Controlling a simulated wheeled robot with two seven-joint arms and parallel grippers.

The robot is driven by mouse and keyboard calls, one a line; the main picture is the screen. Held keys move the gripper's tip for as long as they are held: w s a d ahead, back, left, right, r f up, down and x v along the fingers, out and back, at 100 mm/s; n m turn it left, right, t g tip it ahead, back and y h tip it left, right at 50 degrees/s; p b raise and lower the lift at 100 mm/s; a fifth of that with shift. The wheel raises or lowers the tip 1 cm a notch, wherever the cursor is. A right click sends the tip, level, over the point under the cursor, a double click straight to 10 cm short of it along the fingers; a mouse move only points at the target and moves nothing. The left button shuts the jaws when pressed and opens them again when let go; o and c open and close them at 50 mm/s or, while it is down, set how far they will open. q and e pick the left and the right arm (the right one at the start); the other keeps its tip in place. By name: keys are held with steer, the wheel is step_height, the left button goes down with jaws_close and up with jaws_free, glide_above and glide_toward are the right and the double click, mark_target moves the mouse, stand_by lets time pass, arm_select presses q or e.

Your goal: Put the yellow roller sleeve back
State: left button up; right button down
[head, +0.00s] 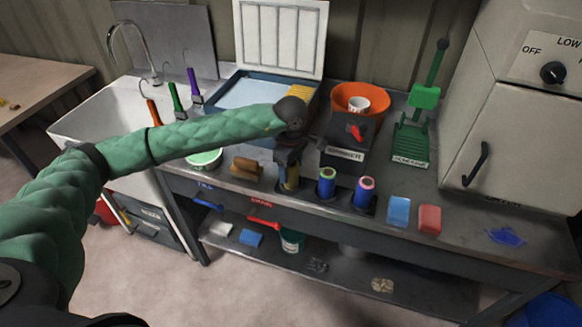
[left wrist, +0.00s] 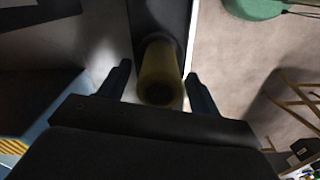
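The yellow roller sleeve (head: 292,180) stands upright on the bench, at the left end of a row with two blue sleeves. My left gripper (head: 289,158) is right above it, pointing down and hiding its upper part. In the left wrist view the sleeve (left wrist: 160,75) shows its open top end between my two fingers (left wrist: 158,88). The fingers are apart, with a gap on each side of the sleeve, so the gripper is open and not touching it there. A dark strip lies under the sleeve. My right gripper is not in view.
A blue sleeve with a green end (head: 327,184) and one with a pink end (head: 365,193) stand close to the right. An orange bowl (head: 361,100) on a dark block is behind. A brown block (head: 246,167) and a green-filled tub (head: 205,158) are left.

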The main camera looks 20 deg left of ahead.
arm_select(q)
steer(key=shift+r, duration=0.1)
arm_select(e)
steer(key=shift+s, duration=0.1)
arm_select(q)
steer(key=shift+r, duration=0.45)
steer(key=shift+r+b, duration=0.25)
steer(key=shift+b, duration=0.1)
steer(key=shift+r, duration=0.3)
step_height(320, 180, up, 9)
steer(key=b, duration=0.4)
steer(key=shift+r+b, duration=0.4)
steer(key=shift+r, duration=0.15)
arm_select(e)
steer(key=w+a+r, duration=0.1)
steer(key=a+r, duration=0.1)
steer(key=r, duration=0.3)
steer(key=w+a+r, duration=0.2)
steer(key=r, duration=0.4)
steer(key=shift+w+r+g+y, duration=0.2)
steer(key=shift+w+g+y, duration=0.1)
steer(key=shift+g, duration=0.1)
